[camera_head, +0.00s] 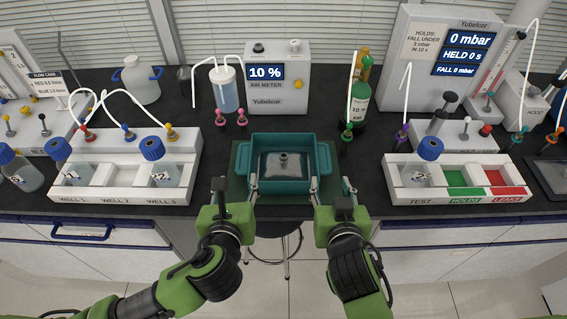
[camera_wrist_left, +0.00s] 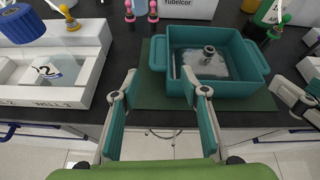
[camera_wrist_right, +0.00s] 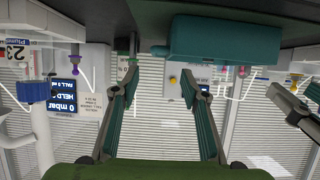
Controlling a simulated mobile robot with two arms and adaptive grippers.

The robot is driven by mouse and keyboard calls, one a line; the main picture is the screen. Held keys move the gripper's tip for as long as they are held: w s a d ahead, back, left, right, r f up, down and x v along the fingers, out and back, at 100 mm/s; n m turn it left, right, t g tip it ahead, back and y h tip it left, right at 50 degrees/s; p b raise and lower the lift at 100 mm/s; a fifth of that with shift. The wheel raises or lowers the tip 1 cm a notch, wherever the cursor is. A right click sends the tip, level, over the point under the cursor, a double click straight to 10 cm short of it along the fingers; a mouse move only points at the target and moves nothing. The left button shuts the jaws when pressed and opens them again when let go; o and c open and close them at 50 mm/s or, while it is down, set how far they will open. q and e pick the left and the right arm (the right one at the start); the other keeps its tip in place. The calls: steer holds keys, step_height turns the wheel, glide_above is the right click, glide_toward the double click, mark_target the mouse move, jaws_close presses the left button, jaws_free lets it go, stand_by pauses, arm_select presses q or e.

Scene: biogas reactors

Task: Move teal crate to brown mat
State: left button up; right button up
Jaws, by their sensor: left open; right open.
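The teal crate (camera_head: 256,145) is an open box with a side handle at each end. It sits upright on a dark green mat (camera_head: 240,160) at the middle of the bench, with a clear-looking item with a grey knob inside. In the left wrist view the crate (camera_wrist_left: 225,88) is ahead and to the right. My left gripper (camera_head: 236,187) is open at its front left, near the left handle. My right gripper (camera_head: 331,190) is open at its front right. The right wrist view is inverted and shows the crate's side (camera_wrist_right: 225,50). I see no brown mat.
A white well rack (camera_head: 120,190) with blue-capped bottles stands left of the crate. A white test rack (camera_head: 455,196) stands to the right. Behind are an air meter (camera_head: 290,95) and a green bottle (camera_head: 360,95). Dark bench is bare between the crate and the racks.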

mark_target(248, 152)
arm_select(q)
steer(key=shift+w+d+r+m, duration=0.1)
steer(key=shift+d+r+m, duration=0.1)
steer(key=shift+m, duration=0.4)
arm_select(e)
steer(key=shift+w+a+r, duration=0.2)
steer(key=shift+a+r, duration=0.05)
steer(key=shift+r, duration=0.15)
arm_select(q)
steer(key=x, duration=1.4)
steer(key=shift+r, duration=0.2)
arm_select(e)
steer(key=x, duration=1.4)
steer(key=shift+a+r, duration=0.1)
arm_select(q)
steer(key=shift+d, duration=0.1)
jaws_close()
arm_select(e)
steer(key=shift+s, duration=0.1)
jaws_close()
arm_select(q)
steer(key=shift+d, duration=0.1)
arm_select(e)
steer(key=shift+a, duration=0.15)
